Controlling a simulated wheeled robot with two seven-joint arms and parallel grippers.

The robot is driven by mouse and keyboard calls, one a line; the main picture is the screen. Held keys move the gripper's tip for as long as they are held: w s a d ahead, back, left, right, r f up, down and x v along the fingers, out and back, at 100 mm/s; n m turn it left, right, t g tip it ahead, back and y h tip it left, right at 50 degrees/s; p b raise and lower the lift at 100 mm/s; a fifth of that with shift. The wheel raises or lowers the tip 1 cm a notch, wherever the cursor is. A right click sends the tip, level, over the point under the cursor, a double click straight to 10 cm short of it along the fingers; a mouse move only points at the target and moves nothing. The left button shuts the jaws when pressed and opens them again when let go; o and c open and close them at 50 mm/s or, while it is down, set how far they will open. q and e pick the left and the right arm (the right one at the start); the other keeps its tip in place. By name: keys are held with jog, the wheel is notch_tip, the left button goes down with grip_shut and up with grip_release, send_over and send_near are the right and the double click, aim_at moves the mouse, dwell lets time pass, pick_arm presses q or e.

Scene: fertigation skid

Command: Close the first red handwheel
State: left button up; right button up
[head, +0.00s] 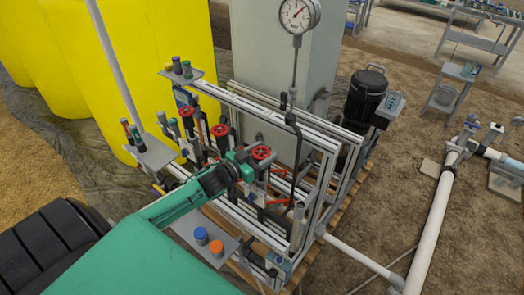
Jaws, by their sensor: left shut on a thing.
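Three red handwheels stand in a row on the skid in the head view: a far one (187,111), a middle one (220,130) and a near one (262,153). My left gripper (248,163) reaches in from the lower left and is shut at the near handwheel, on its left side. The gripper hides part of that wheel's left rim and the stem below, so the exact grip is hard to see. The far and middle wheels are free of the gripper. My right gripper is out of view.
Yellow tanks (150,60) stand behind the skid at left. A pressure gauge (298,14) rises on a stem. Small plates hold coloured caps, including a blue one (201,235) and an orange one (216,247). A black motor (365,95) and white pipe (440,200) lie right.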

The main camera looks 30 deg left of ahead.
pick_arm(q)
jog(key=shift+h, duration=0.3)
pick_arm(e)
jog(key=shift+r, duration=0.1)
pick_arm(q)
jog(key=o, duration=1)
jog(key=shift+s+a+f, duration=0.1)
jog(key=shift+s+a, duration=0.1)
jog(key=shift+s, duration=0.35)
jog(key=b+v, duration=0.2)
jog(key=v, duration=1)
jog(key=shift+s+a+r, duration=0.15)
jog(key=shift+s+r, duration=0.1)
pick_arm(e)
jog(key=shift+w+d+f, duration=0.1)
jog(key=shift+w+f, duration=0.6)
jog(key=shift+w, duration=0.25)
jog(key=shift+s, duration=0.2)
